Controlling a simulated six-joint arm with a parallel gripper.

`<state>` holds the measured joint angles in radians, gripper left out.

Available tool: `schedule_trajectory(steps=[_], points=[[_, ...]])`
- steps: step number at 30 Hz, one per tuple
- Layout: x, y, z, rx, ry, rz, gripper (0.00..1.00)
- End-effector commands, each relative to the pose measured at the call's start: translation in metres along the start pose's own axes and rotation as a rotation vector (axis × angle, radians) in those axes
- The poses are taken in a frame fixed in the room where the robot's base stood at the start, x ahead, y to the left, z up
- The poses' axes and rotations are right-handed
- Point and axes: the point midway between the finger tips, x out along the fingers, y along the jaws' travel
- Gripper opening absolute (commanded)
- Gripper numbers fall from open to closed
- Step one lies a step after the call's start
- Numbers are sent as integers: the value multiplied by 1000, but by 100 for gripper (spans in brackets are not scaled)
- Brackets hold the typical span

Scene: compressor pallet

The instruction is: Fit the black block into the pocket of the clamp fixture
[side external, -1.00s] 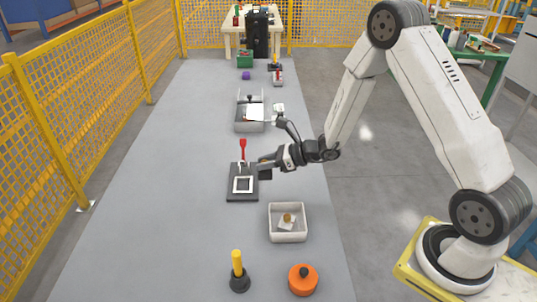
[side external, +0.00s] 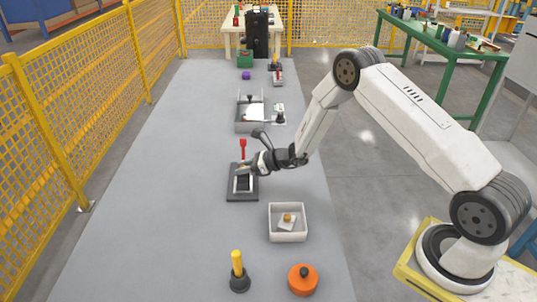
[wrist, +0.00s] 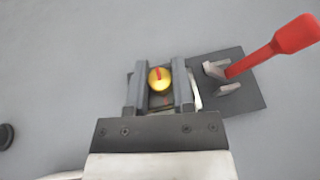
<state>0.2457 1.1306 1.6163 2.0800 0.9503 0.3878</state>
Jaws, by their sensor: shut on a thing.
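The clamp fixture (side external: 232,195) is a dark plate with a white-edged pocket and a red lever (side external: 243,147) standing at its far side. The plate (wrist: 248,92) and red lever (wrist: 292,38) also show in the wrist view. My gripper (side external: 244,169) is over the pocket, pointing down. In the wrist view my gripper (wrist: 161,76) is shut on the yellow knob (wrist: 160,79) of the black block (wrist: 160,99). The block is mostly hidden by the fingers. It is at or just above the pocket; I cannot tell whether it is seated.
A white bin (side external: 288,236) with a small part inside stands right of the fixture, nearer the camera. An orange round part (side external: 303,280) and a yellow-handled black part (side external: 238,275) stand in front. A grey tray (side external: 250,127) stands behind. The table's left side is clear.

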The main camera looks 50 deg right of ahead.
Motion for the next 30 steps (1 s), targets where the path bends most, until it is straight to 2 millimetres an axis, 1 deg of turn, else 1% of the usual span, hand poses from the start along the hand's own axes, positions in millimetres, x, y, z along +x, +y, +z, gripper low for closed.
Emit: schedule_trajectory(steps=[11, 13, 21, 30], points=[[6, -3, -4, -1, 0, 0, 0], [9, -4, -6, -1, 0, 0, 0], [18, -5, -30, 1, 0, 0, 0], [20, -5, -33, -1, -1, -1, 0]])
